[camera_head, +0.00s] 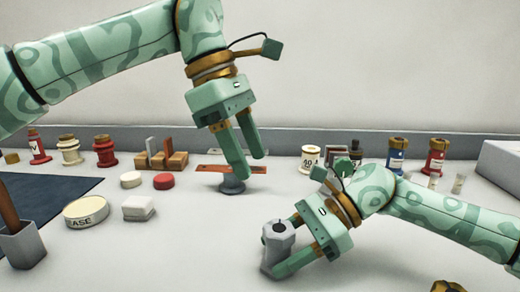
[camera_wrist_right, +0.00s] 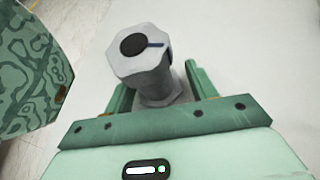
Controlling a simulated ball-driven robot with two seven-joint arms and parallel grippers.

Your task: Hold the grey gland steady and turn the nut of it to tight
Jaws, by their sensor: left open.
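The grey gland (camera_head: 277,246) stands on the table at the front centre, its hexagonal nut (camera_head: 278,230) on top with a dark round opening. In the right wrist view the nut (camera_wrist_right: 140,52) shows a dark mark on its upper face. My right gripper (camera_head: 280,245) comes in from the right, low down, its fingers on both sides of the gland's body below the nut, seemingly closed on it. My left gripper (camera_head: 252,167) is open and empty, pointing down behind and left of the gland, well apart from it.
An orange-red flat piece (camera_head: 245,169) on a small grey stand (camera_head: 232,186) is just behind or below my left fingers. A red disc (camera_head: 164,181), white block (camera_head: 138,207) and round tin (camera_head: 86,211) lie left. Bushings and jars line the back.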

